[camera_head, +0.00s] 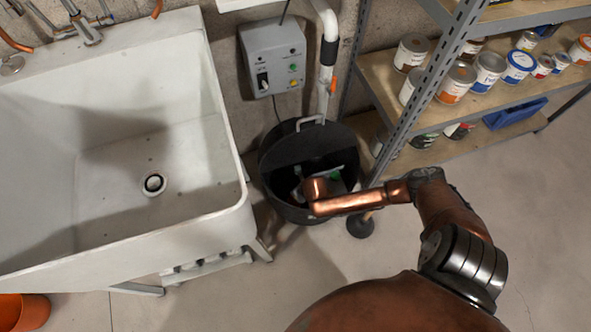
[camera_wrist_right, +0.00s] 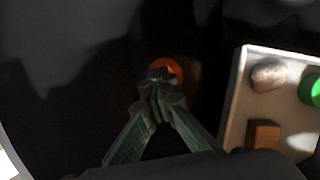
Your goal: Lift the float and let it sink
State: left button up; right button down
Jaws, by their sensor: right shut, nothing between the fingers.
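The black round basin (camera_head: 268,170) stands on the floor between the sink and the shelf. My right arm reaches down into it from the right, and in the head view its wrist hides the fingers. In the right wrist view my right gripper (camera_wrist_right: 158,82) is shut and empty, pointing down into the dark basin. An orange rounded piece (camera_wrist_right: 166,66), apparently the float, shows just beyond the fingertips, partly covered by them. I cannot tell whether they touch it. My left gripper is not in view.
A grey control box (camera_head: 273,57) and a white pipe (camera_head: 327,70) are behind. A white sink (camera_head: 190,150) stands left, a can-filled shelf (camera_head: 385,75) right.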

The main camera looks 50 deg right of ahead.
jog(key=c, duration=2.7)
grip_release()
jog(key=o, duration=1.1)
jog(key=v, duration=1.2)
jog(key=shift+a, duration=0.1)
